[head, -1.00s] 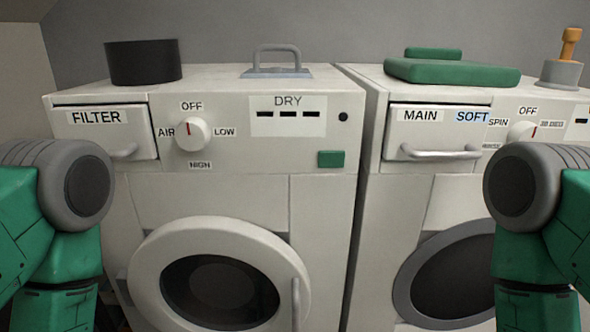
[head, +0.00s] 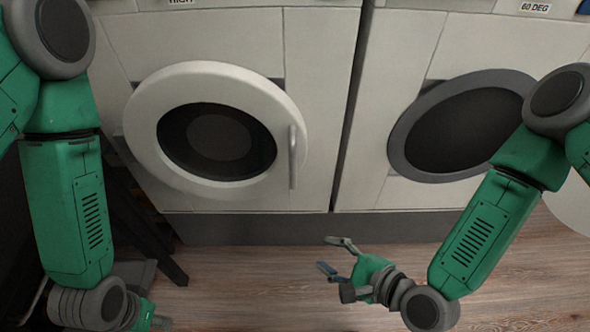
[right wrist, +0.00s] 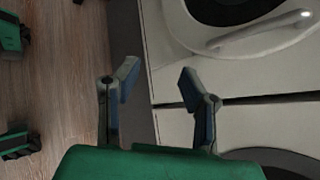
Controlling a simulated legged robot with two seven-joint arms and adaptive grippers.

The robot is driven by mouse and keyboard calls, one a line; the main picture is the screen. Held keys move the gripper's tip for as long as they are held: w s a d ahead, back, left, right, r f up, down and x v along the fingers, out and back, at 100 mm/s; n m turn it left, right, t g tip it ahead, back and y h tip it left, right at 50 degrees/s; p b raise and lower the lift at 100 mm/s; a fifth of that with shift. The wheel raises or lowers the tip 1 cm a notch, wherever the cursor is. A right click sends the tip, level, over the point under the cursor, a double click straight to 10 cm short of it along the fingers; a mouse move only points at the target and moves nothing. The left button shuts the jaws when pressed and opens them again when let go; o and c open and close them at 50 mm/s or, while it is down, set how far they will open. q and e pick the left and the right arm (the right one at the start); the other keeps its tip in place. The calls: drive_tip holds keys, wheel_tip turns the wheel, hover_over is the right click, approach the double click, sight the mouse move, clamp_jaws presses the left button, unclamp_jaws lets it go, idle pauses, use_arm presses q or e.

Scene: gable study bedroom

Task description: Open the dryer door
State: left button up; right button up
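The dryer (head: 320,110) is the left white machine. Its round white door (head: 145,125) has a dark window and looks shut. A grey vertical bar handle (head: 293,157) is on the door's right side. The door (right wrist: 225,45) and handle (right wrist: 262,30) also show at the upper right of the right wrist view. My right gripper (head: 330,255) is open and empty, below and to the right of the handle, apart from it. Its two fingers (right wrist: 158,82) are spread in the right wrist view. My left gripper (head: 155,320) is at the bottom left, mostly hidden, so its fingers cannot be made out.
A second machine with a grey-rimmed dark door (head: 400,130) stands to the right of the dryer, across a narrow dark gap. Wooden floor (head: 250,290) lies in front of both. A dark frame-like object (head: 150,235) stands at the left beside the dryer.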

sight(295, 170)
drive_tip(key=w+r+m+t+b, duration=0.1)
drive_tip(key=w+r+m+t, duration=0.55)
drive_tip(key=m, duration=0.45)
drive_tip(key=shift+y, duration=0.4)
drive_tip(key=x, duration=0.4)
drive_tip(key=b+x, duration=0.1)
drive_tip(key=x, duration=0.4)
drive_tip(key=b+x, duration=0.1)
drive_tip(key=x, duration=0.3)
drive_tip(key=shift+w+a+f, duration=0.15)
drive_tip(key=shift+w+f, duration=0.1)
drive_tip(key=shift+f, duration=0.05)
clamp_jaws()
